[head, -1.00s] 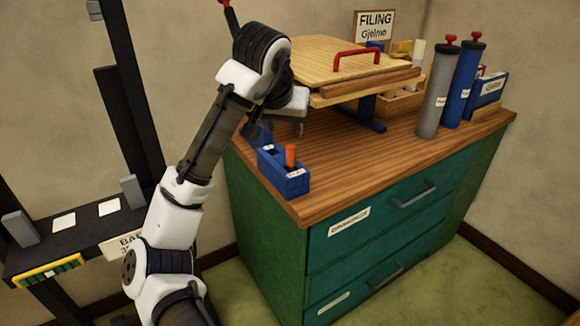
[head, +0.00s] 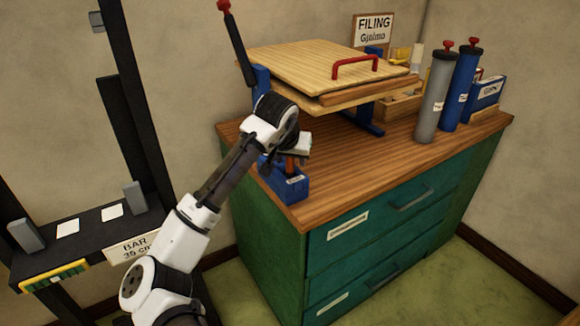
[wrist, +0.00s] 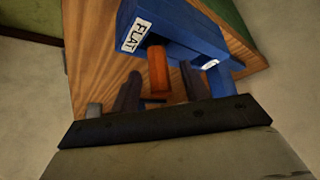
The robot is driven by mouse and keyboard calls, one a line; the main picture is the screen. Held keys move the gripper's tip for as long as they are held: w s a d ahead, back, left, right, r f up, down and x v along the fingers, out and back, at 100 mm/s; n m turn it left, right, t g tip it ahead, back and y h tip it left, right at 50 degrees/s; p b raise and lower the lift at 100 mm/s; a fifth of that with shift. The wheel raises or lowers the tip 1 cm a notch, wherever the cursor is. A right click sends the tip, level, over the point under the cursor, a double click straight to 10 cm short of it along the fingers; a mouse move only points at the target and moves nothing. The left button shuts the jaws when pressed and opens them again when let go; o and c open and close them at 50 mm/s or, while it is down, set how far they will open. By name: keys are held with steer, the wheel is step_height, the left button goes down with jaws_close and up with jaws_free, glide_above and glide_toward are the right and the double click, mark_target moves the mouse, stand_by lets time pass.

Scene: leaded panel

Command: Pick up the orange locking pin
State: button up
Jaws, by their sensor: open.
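The orange locking pin (wrist: 157,68) stands in a blue holder (wrist: 180,30) with a white label reading FLAT. In the wrist view my gripper (wrist: 161,76) is open, and the pin shows between its two dark fingers. I cannot tell whether either finger touches it. In the head view my gripper (head: 292,158) is low over the blue holder (head: 290,188) at the bench's front left corner and hides most of the pin.
A wooden hinged board (head: 300,62) with a red handle stands behind on blue supports. A grey cylinder (head: 434,100) and a blue cylinder (head: 460,90) stand at the right. The wooden top (head: 360,165) is clear in front. A dark rack (head: 90,235) stands left.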

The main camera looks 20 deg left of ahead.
steer(key=shift+c, duration=0.5)
jaws_close()
